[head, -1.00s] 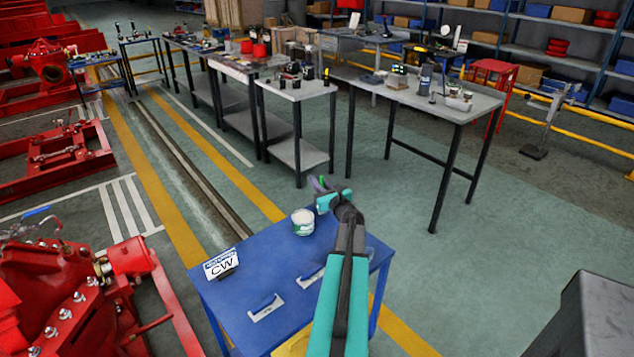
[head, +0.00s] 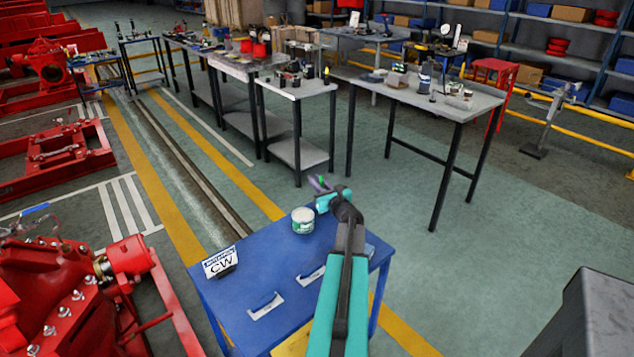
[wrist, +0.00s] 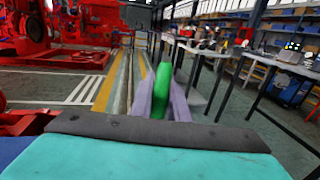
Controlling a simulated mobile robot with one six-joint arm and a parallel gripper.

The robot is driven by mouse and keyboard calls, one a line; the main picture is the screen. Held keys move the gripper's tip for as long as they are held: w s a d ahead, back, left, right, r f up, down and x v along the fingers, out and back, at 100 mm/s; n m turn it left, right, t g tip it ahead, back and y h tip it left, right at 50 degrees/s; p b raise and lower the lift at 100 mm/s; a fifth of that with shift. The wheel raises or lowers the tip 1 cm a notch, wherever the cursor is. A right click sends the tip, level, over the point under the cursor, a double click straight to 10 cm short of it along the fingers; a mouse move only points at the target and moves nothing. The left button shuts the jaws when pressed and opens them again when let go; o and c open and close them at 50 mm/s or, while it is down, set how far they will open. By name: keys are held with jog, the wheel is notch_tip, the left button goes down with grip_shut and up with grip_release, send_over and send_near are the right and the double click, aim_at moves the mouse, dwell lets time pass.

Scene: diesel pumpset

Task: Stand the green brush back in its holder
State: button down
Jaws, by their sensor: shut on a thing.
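My gripper (head: 318,184) is above the far edge of the blue table, with its purple fingers pointing away. In the wrist view, the two fingers (wrist: 168,104) are shut on a green upright thing, the green brush (wrist: 163,88). Only a small green bit of it (head: 323,180) shows in the head view. A round white and green tub (head: 303,221) stands on the blue table, just left of and below my gripper. I cannot tell whether the tub is the holder; its inside is too small to make out.
Grey workbenches (head: 430,92) with tools stand beyond. Red pump machinery (head: 70,300) is at the left. Open floor lies to the right.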

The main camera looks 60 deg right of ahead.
jog(key=c, duration=1.6)
grip_release()
jog(key=shift+r, duration=0.15)
jog(key=shift+r+p, duration=2.45)
jog(key=shift+r, duration=1.9)
